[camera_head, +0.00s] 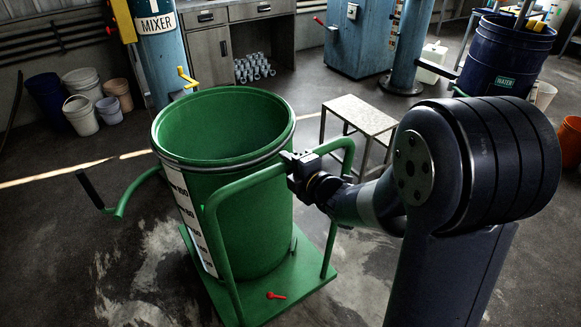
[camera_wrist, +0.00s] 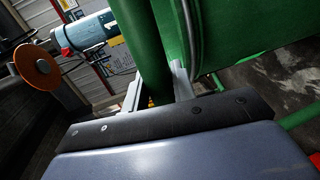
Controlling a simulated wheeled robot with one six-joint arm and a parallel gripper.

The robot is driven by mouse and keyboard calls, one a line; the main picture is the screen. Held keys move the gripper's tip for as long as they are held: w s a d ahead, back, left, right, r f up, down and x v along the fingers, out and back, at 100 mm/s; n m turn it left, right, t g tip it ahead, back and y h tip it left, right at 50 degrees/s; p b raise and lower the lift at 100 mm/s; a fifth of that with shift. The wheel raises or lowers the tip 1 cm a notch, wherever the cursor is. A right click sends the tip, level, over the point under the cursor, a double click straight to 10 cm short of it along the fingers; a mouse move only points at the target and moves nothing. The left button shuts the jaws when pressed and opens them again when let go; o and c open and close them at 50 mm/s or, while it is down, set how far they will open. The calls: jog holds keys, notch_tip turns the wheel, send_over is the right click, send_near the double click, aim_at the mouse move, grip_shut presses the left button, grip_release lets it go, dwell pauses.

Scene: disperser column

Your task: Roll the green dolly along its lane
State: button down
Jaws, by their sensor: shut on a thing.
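The green dolly (camera_head: 300,280) stands on the floor with a green drum (camera_head: 250,220) upright on its base. A green tubular handle (camera_head: 240,187) rises at the dolly's near side. My gripper (camera_head: 297,164) is shut on the top bar of this handle, beside the drum's rim. In the wrist view, a green tube (camera_wrist: 147,50) passes between the fingers, with the drum wall (camera_wrist: 235,30) close behind it. The gripper's palm hides part of the wrist view.
A small metal-legged stool (camera_head: 358,114) stands just behind the dolly to the right. The mixer column (camera_head: 158,50) is behind the drum. Buckets (camera_head: 80,115) stand at the left wall, and a blue water drum (camera_head: 505,55) at the back right. A red pedal (camera_head: 276,295) lies on the dolly base. Floor at left is clear.

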jog(key=c, duration=1.2)
grip_release()
jog(key=v, duration=1.1)
jog(key=shift+w+a+f, duration=0.1)
jog(key=x, duration=1.1)
jog(key=shift+s+d+r+p, duration=0.2)
jog(key=shift+s+d+p, duration=0.15)
jog(key=shift+s+p, duration=0.3)
jog(key=shift+d+f, duration=0.1)
